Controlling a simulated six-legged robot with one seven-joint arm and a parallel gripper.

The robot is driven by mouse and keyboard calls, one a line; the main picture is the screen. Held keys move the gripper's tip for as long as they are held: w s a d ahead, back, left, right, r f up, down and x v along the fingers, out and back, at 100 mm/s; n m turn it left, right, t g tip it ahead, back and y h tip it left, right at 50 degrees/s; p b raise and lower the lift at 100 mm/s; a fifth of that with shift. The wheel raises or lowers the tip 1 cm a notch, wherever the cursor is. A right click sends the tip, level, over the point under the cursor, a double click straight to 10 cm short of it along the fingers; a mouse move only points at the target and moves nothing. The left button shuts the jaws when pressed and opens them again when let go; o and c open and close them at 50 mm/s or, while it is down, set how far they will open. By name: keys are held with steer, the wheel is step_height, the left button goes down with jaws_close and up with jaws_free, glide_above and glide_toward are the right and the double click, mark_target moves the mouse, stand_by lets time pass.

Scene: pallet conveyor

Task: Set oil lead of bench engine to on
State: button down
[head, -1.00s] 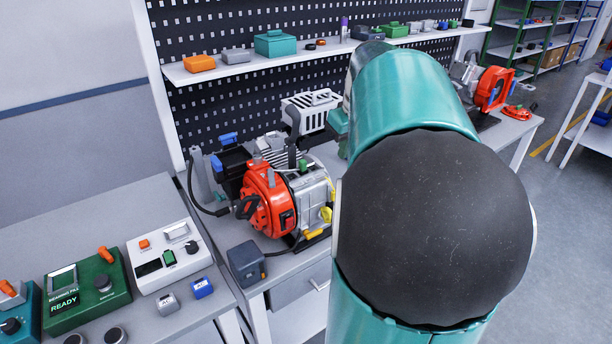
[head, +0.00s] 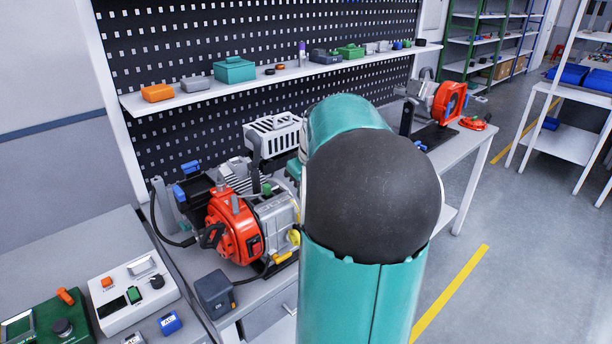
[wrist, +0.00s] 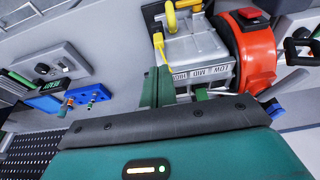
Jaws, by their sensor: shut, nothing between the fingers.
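The bench engine (head: 275,218), with a red housing and a grey finned block, stands on the workbench in the head view. In the wrist view its red housing (wrist: 250,50) and grey block appear upside down at upper right, with yellow parts and a LOW/MID/HIGH label (wrist: 203,72). A black lead (head: 157,222) curves down the engine's left side; I cannot tell whether it is the oil lead, or its setting. My gripper (wrist: 157,84) is shut and empty, its fingertips in front of the grey block, with no clear contact.
A dark box (head: 214,293) stands before the engine. White and green control units (head: 132,292) sit on the left bench. A blue box with coloured fittings (wrist: 62,98) is left in the wrist view.

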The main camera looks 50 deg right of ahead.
steer(key=x, duration=0.3)
steer(key=s+x, duration=0.1)
steer(key=x, duration=0.1)
steer(key=shift+a+f, duration=0.15)
steer(key=shift+f, duration=0.1)
steer(key=shift+f, duration=1.3)
steer(key=shift+s+a, duration=0.1)
